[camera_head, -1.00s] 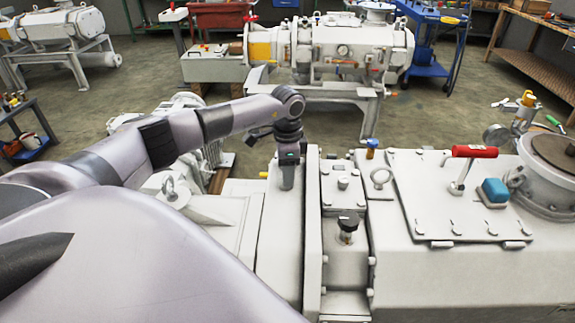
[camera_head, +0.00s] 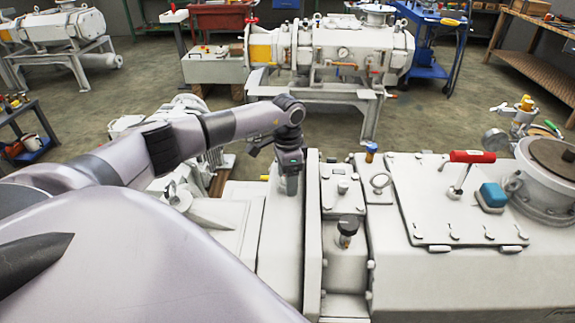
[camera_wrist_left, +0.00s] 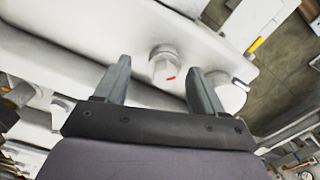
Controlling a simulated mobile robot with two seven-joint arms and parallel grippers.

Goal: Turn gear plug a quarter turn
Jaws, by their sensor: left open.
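The gear plug (camera_wrist_left: 163,66) shows in the left wrist view as a pale hexagonal plug with a small red mark, set in the white machine housing. My left gripper (camera_wrist_left: 159,69) is open, with one finger on each side of the plug in the picture. I see gaps between the fingers and the plug, and I cannot tell how far the tips are from it in depth. In the head view my left gripper (camera_head: 291,186) points down at the white housing, and the plug is hidden there. My right gripper is not in view.
The white machine (camera_head: 400,270) fills the front right. It carries a black knob (camera_head: 348,228), an eyebolt (camera_head: 381,181), a red-handled lever (camera_head: 472,156) and a blue cap (camera_head: 492,194). Another pump (camera_head: 330,50) on a stand and a blue cart (camera_head: 428,65) are behind, across open floor.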

